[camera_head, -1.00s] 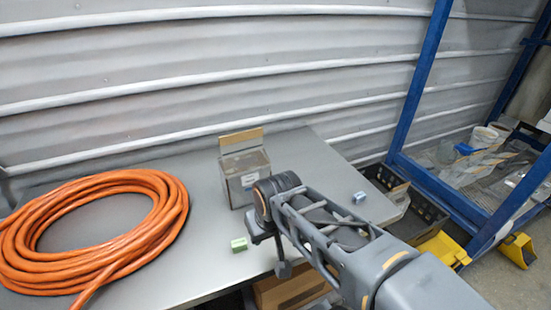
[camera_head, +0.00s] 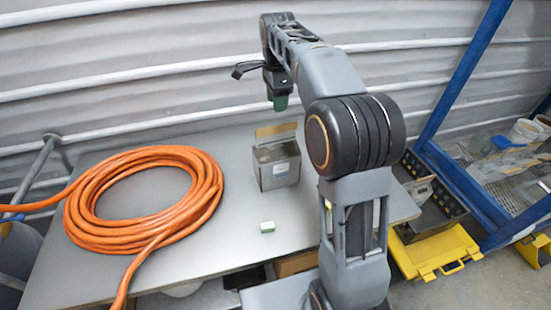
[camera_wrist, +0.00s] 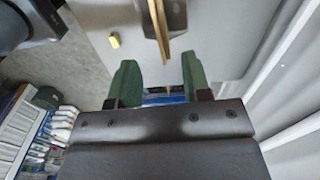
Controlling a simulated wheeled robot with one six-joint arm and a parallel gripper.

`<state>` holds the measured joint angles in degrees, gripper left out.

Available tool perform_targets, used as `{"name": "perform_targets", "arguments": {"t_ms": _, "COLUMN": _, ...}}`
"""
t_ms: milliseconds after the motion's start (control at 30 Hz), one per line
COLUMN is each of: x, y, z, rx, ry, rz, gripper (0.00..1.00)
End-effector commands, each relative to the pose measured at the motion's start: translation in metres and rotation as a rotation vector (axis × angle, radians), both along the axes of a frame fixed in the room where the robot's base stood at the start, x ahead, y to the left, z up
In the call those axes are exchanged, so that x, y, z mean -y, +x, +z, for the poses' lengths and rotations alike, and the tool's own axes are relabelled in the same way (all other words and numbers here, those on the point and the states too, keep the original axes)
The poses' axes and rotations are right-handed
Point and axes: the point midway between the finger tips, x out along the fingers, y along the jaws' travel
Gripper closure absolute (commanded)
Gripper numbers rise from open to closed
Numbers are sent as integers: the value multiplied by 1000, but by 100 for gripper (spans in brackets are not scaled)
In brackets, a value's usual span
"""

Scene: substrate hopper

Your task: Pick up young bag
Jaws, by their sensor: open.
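I cannot make out anything that is surely the young bag. An open cardboard box (camera_head: 276,165) stands on the grey table with its flap up; its inside is too small to read. My gripper (camera_head: 278,102) is raised in the air above and behind the box in the picture. In the wrist view my gripper (camera_wrist: 160,78) has its two green fingertips apart with nothing held between them. The box (camera_wrist: 160,24) shows beyond them at the top edge. A strip of blue shows low between the fingers; I cannot tell what it is.
A coiled orange hose (camera_head: 95,210) covers the table's left part. A small green block (camera_head: 267,227) lies in front of the box. The table (camera_head: 235,195) is bare between them. A yellow case (camera_head: 435,250), a dark crate (camera_head: 440,215) and a blue rack (camera_head: 470,65) stand right.

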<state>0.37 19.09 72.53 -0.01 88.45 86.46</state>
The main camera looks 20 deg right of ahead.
Motion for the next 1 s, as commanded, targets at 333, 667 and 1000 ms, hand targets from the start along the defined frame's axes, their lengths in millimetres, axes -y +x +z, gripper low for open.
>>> {"name": "perform_targets", "arguments": {"t_ms": 333, "x": -1, "y": 0, "z": -56, "rx": -1, "ry": 0, "rz": 0, "gripper": 56}}
{"name": "perform_targets", "arguments": {"t_ms": 667, "x": -2, "y": 0, "z": -78, "rx": -3, "ry": 0, "rz": 2, "gripper": 56}}
{"name": "perform_targets", "arguments": {"t_ms": 1000, "x": -2, "y": 0, "z": -116, "rx": -1, "ry": 0, "rz": 2, "gripper": 56}}
